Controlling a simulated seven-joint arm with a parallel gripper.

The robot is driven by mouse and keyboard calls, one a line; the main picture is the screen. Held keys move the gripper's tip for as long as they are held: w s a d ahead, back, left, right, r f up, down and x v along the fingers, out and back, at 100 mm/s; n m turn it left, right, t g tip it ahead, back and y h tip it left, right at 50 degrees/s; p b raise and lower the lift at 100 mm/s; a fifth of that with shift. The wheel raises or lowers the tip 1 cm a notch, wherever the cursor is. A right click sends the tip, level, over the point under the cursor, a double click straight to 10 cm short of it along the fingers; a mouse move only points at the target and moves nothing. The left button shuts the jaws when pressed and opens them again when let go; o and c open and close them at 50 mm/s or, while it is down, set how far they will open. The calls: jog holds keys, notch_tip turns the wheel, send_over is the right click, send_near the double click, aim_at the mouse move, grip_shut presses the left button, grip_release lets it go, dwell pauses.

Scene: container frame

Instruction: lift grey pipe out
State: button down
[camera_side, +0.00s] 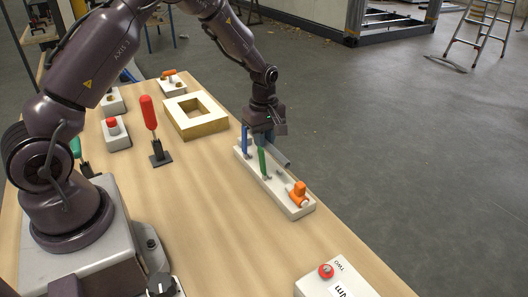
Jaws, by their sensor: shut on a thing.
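The grey pipe (282,159) slants down to the right from beneath my gripper (266,138), over the long white holder (276,188) near the table's right edge. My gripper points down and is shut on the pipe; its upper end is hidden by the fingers. A green handle (262,162) stands up from the holder just in front of the gripper, and a blue handle (246,140) stands at its left end. An orange fitting (299,192) sits at the holder's right end. I cannot tell whether the pipe still touches the holder.
A wooden frame with a square opening (188,127) lies left of the holder. A red-handled lever (149,112), a red-button box (113,126) and an orange-switch box (168,76) stand farther left. A white box with a red button (327,271) is at the front right. The table's middle is clear.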

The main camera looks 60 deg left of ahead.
notch_tip(320, 180, up, 15)
dwell(0.6)
jog(key=shift+f, duration=0.1)
